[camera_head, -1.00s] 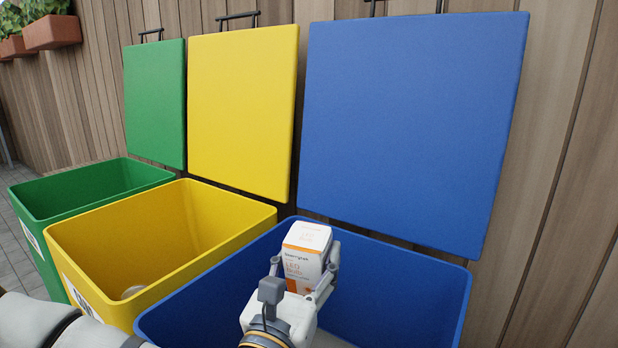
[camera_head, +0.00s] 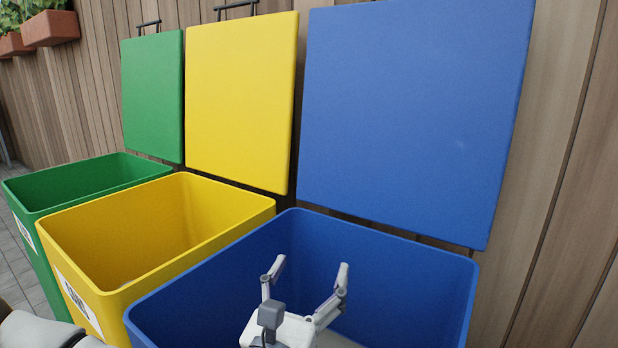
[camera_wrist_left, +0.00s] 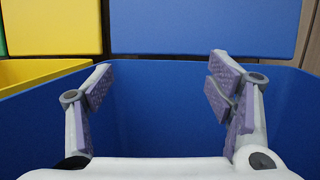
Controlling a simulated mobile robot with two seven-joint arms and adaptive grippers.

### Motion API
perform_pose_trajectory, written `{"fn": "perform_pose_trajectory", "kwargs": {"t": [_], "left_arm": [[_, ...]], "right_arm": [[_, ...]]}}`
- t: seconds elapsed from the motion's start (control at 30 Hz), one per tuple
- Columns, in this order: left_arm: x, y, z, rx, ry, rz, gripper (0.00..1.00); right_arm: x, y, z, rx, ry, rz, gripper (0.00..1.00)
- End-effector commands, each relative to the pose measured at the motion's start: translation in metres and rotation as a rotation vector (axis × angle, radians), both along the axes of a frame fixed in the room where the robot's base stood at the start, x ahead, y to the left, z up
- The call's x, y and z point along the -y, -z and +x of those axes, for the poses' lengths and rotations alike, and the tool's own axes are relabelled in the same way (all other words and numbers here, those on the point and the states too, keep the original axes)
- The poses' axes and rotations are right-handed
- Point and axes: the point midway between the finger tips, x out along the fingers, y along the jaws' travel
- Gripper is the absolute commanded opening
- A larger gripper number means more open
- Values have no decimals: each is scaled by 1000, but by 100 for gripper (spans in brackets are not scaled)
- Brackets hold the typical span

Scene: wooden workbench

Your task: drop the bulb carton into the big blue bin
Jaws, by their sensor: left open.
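The big blue bin (camera_head: 400,262) stands open at the right in the head view, its lid (camera_head: 405,120) raised behind it. My left gripper (camera_head: 308,270) is over the bin's mouth, fingers spread wide and empty. In the left wrist view the gripper (camera_wrist_left: 162,90) also shows open, with only the blue bin wall (camera_wrist_left: 165,125) between its fingers. The bulb carton is not in sight in either current view; the bin's floor is mostly hidden by the gripper and the front rim. My right gripper is not in view.
A yellow bin (camera_head: 200,225) and a green bin (camera_head: 60,190) stand open to the left of the blue one, lids raised. A wooden wall (camera_head: 555,170) runs behind. Planters (camera_head: 48,28) hang at the upper left.

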Motion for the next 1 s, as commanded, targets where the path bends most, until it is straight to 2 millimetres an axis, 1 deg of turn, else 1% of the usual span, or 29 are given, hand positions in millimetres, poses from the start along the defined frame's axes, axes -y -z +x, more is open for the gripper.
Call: {"fn": "perform_pose_trajectory", "kwargs": {"t": [0.07, 0.17, 0.4, 0.53, 0.6, 0.7, 0.9, 0.97, 1.0], "left_arm": [[-1, 1, -2, -1, 0, 0, 74], [-5, 5, -14, -4, 0, 1, 74], [-26, 18, -74, -5, 1, 0, 74], [-34, 22, -98, -4, 0, 0, 74], [-37, 24, -106, -2, 0, 1, 74], [-39, 24, -111, -1, -1, -1, 74], [-39, 24, -111, 0, 0, 0, 74], [-37, 26, -113, -6, 8, 20, 74], [-31, 32, -118, -19, 28, 71, 74]], "right_arm": [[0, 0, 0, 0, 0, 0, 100], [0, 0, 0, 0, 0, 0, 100], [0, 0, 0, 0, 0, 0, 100], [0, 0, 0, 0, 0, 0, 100], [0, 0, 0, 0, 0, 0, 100], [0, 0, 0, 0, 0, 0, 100], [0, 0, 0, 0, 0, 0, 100], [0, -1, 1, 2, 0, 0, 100], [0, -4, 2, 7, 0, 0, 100]]}}
